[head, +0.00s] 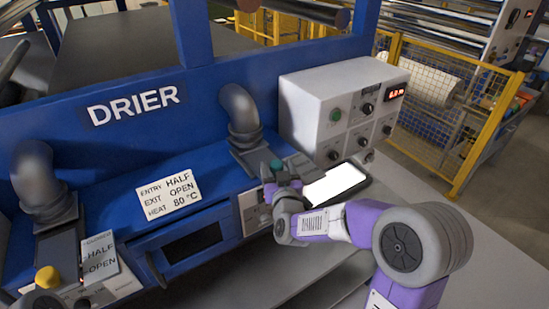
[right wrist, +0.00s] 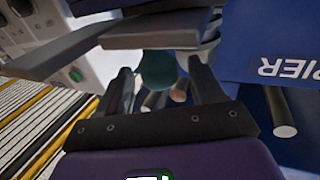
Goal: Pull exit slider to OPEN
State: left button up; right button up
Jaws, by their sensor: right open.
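The exit slider's teal knob (head: 276,165) sits at the right end of the blue drier, below the right grey duct. My right gripper (head: 274,180) is at this knob in the head view and hides most of the slider's scale. In the right wrist view the teal knob (right wrist: 157,70) shows between the two fingers of my open right gripper (right wrist: 162,85). Gaps seem to remain on both sides; I cannot tell whether a finger touches it. The slider's exact position cannot be read. My left gripper cannot be made out.
A card (head: 168,195) reads ENTRY HALF, EXIT OPEN, HEAT 80 °C. A yellow knob (head: 47,277) stands beside a CLOSED/HALF/OPEN scale (head: 101,262) at left. A white control box (head: 335,105) stands behind my right gripper. A bright-screened tablet (head: 336,186) lies close to its right.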

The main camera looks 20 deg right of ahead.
aim_at(275, 161)
jog(key=shift+x, duration=1.7)
jog(key=shift+s, duration=0.1)
grip_shut()
